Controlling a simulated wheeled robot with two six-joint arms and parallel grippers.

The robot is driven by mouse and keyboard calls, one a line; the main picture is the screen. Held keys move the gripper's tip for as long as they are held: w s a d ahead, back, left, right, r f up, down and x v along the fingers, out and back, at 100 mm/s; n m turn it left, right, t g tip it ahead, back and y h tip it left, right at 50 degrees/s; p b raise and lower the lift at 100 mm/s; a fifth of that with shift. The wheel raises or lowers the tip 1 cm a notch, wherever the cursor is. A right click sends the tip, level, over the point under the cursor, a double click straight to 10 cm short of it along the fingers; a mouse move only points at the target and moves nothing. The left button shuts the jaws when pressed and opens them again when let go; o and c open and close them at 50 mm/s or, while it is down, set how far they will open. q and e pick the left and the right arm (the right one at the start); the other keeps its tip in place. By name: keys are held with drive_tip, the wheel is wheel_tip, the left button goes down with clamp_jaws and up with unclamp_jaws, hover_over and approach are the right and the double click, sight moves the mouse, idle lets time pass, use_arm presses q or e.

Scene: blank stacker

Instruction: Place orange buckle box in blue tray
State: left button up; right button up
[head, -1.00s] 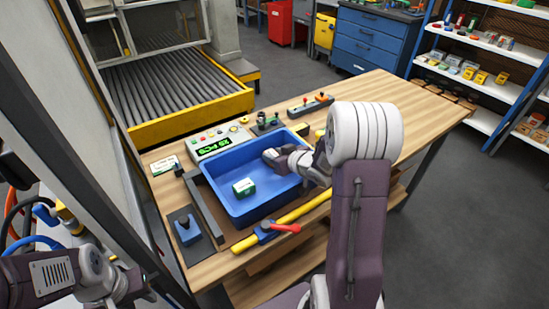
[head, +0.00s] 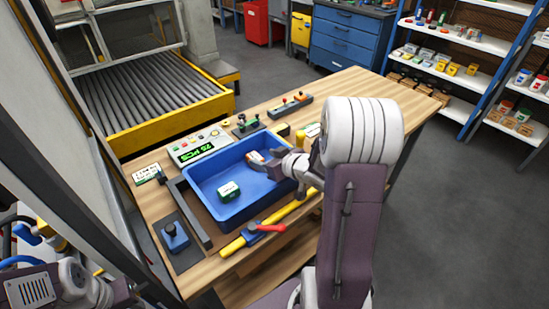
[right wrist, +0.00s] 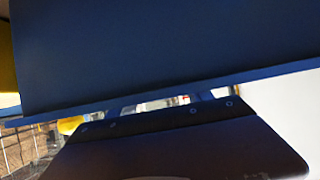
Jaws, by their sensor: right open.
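The blue tray (head: 205,207) sits on the wooden workbench in the head view. A green and white box (head: 228,191) lies inside it. My right gripper (head: 264,163) is open over the right part of the tray, pointing left. A small white and orange object (head: 255,156) shows at its fingertips, perhaps the orange buckle box. I cannot tell whether it rests on the tray floor. In the right wrist view a dark blue surface (right wrist: 150,50) fills the top, and no box shows. My left gripper (head: 122,291) is at the lower left; its jaws are unclear.
A counter unit with a green display (head: 190,153) stands behind the tray. A yellow bar with a red handle (head: 265,228) lies along its front. A dark fixture with a blue knob (head: 175,236) is at left. The bench's right end is clear.

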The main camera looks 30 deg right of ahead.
drive_tip(key=v, duration=0.5)
drive_tip(key=shift+s+d, duration=0.1)
drive_tip(key=shift+s, duration=0.1)
drive_tip(key=shift+s+r, duration=0.35)
drive_tip(key=shift+s, duration=0.2)
